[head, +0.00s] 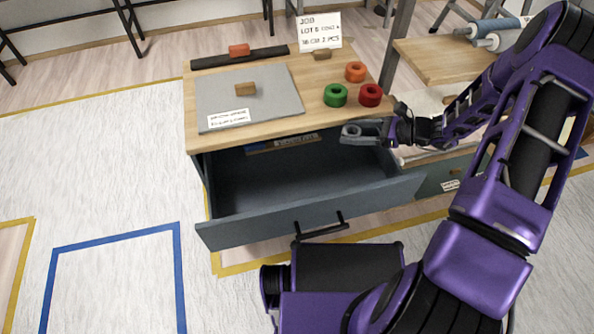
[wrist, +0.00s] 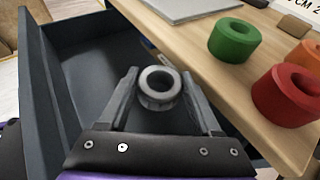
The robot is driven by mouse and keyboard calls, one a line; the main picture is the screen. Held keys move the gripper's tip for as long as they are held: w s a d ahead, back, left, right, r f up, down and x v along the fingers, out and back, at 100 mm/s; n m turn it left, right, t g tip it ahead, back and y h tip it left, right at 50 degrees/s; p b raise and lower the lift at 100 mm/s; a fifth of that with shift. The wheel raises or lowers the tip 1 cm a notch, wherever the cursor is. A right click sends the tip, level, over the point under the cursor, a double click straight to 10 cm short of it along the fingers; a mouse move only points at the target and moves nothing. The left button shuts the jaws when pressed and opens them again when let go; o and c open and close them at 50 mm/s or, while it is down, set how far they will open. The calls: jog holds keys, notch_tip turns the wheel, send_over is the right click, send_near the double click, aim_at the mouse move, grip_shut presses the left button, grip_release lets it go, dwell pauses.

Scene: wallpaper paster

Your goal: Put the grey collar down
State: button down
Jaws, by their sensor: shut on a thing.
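The grey collar (wrist: 160,87) is a short ring with a round hole. My gripper (wrist: 166,100) is shut on it, one finger on each side, in the wrist view. In the head view my gripper (head: 368,132) holds the collar (head: 351,132) at the right front corner of the wooden tabletop, by the open drawer. The collar appears to be clear of any surface. Its underside is hidden.
A green collar (head: 335,95), a red collar (head: 370,95) and an orange collar (head: 355,71) stand on the tabletop (head: 300,143).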

notch_tip(320, 180, down, 7)
jog(key=b, duration=0.3)
send_over(306, 160)
jog(key=s+d, duration=0.1)
jog(key=d, duration=0.3)
jog(key=shift+n+g, duration=0.3)
jog(key=shift+g, duration=0.1)
notch_tip(306, 160, down, 5)
jog(key=shift+s+a+f, duration=0.1)
jog(key=shift+a, duration=0.05)
jog(key=shift+f+b+x, duration=0.2)
jog(key=shift+b+x, duration=0.05)
jog(key=shift+x, duration=1)
jog(key=shift+f+b+x, duration=0.15)
jog(key=shift+b+x, duration=0.1)
jog(key=shift+x, duration=1.05)
jog(key=shift+f, duration=0.15)
jog(key=shift+c, duration=0.4)
grip_release()
jog(key=shift+d+r, duration=0.25)
jog(key=shift+d, duration=0.05)
jog(key=p+v, duration=0.1)
jog(key=v, duration=0.6)
jog(key=shift+s+d+f, duration=0.1)
jog(key=shift+s, duration=0.05)
